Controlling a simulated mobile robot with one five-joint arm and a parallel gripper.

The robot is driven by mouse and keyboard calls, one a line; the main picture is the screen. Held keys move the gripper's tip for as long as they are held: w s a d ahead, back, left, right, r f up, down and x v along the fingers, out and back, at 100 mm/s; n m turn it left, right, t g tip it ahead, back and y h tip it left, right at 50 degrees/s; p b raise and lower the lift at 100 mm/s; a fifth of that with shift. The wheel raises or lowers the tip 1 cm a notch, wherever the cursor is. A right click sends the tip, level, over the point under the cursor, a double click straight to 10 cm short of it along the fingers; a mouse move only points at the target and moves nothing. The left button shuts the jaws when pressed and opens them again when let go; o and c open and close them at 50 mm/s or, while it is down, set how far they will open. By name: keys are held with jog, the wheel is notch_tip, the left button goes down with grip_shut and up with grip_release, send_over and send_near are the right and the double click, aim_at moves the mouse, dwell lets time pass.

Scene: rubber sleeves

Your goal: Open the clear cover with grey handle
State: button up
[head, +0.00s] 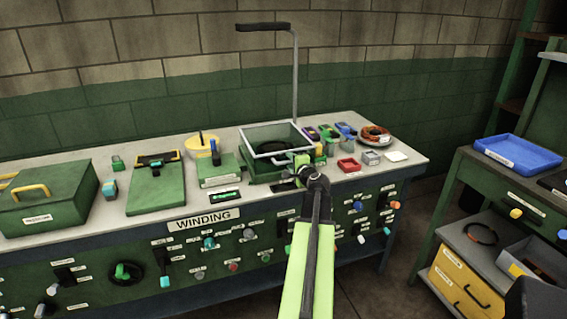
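The clear cover (275,136) has a pale grey frame and sits over a dark green box (258,170) on the workbench. The cover looks tilted up from the box, though its exact angle is hard to tell. A dark round thing shows through it. A grey handle (269,159) seems to run along its front edge. My arm reaches in from the bottom of the head view. My gripper (300,163) is at the front right corner of the cover, close to the handle. The wrist hides its fingers, so contact and grip are unclear.
A lamp post (295,80) rises behind.

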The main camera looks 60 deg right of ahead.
jog(key=shift+c, duration=0.4)
jog(key=shift+w, duration=0.1)
grip_shut()
jog(key=shift+a, duration=0.1)
dwell(0.8)
